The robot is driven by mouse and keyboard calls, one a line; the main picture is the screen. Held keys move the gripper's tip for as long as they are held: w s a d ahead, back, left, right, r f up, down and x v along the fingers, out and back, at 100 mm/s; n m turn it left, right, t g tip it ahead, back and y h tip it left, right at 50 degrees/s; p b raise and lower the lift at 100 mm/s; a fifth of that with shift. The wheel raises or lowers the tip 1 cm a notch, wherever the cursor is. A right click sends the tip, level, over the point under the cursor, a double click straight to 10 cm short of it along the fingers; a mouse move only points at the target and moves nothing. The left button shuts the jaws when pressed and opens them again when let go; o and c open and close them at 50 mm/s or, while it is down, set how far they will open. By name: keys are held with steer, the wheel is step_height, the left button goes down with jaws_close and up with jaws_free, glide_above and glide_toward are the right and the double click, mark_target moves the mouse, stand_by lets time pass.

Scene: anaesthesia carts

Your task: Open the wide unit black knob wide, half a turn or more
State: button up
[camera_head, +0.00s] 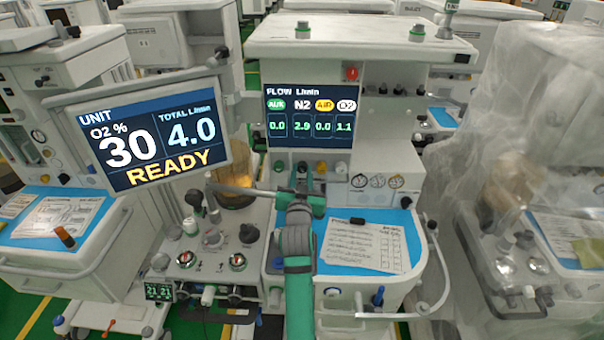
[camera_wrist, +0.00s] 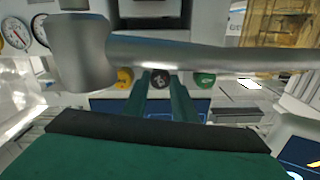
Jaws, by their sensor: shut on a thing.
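The wide unit (camera_head: 352,48) stands in the middle of the head view, with a flow screen (camera_head: 310,115) showing N2 at 2.9 and O2 at 1.1. Below the screen is a row of coloured knobs. In the wrist view the black knob (camera_wrist: 160,79) sits between a yellow knob (camera_wrist: 124,77) and a green knob (camera_wrist: 204,79). My gripper (camera_wrist: 160,84) reaches to the black knob with a finger on each side, shut on it. In the head view my gripper (camera_head: 302,180) and wrist largely hide this knob.
A grey metal bar (camera_wrist: 210,55) crosses close above my fingers in the wrist view. A tilted monitor (camera_head: 150,135) reading READY stands at left. A blue worktop (camera_head: 395,225) with a paper sheet (camera_head: 365,246) lies right of my arm. A plastic-covered cart (camera_head: 530,130) stands at right.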

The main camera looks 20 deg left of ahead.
steer(key=n, duration=0.5)
steer(key=shift+f+n, duration=0.1)
steer(key=shift+n, duration=0.2)
steer(key=n, duration=1.1)
steer(key=shift+f, duration=0.1)
steer(key=n, duration=0.5)
steer(key=shift+n, duration=0.4)
steer(key=o, duration=0.8)
steer(key=shift+s+a, duration=0.1)
steer(key=shift+s, duration=0.1)
